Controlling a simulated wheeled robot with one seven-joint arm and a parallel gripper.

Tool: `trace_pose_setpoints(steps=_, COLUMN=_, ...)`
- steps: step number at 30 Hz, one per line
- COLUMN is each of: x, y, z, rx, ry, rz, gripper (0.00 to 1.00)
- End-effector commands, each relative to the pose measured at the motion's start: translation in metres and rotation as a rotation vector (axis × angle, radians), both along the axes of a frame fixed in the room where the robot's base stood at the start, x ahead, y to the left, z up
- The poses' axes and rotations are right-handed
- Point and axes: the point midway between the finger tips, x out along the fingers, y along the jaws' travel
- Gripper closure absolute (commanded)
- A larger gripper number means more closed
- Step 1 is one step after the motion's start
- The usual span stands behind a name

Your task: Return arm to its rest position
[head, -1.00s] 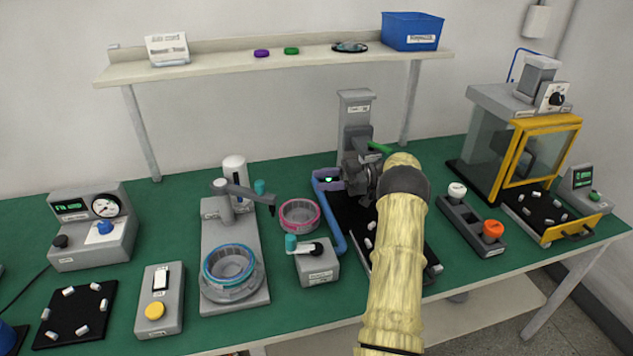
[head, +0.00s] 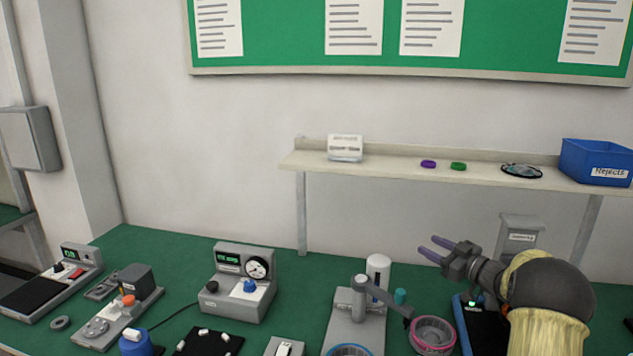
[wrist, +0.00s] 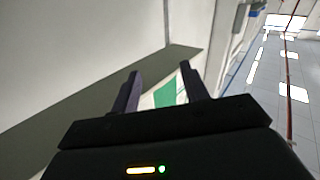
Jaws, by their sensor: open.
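My gripper (head: 431,249) is at the right of the head view, raised above the green bench and pointing left. Its two purple-grey fingers are apart with nothing between them. My arm behind it, in a yellowish sleeve with a dark joint, runs down to the lower right edge. In the wrist view my gripper (wrist: 160,88) shows its two fingers spread and empty, with wall and a green patch beyond them.
The green bench (head: 150,250) carries a gauge box (head: 240,283), a press stand (head: 355,315) and a pink-rimmed ring (head: 433,334). A shelf (head: 390,170) above holds a blue Rejects bin (head: 597,162). The air left of my gripper is free.

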Motion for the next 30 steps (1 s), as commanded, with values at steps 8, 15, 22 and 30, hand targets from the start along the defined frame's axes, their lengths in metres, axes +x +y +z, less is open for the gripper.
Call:
trace_pose_setpoints(steps=8, x=-0.007, y=0.036, z=0.033, rx=-0.064, ry=0.175, rz=-0.378, gripper=0.55)
trace_pose_setpoints(steps=15, x=-0.079, y=0.066, z=0.016, rx=-0.136, ry=0.480, rz=-0.605, gripper=0.55)
trace_pose_setpoints(steps=22, x=-0.201, y=0.107, z=-0.016, rx=-0.219, ry=0.866, rz=-0.696, gripper=0.55)
trace_pose_setpoints(steps=30, x=-0.341, y=0.152, z=-0.041, rx=-0.290, ry=1.255, rz=-0.658, gripper=0.55)
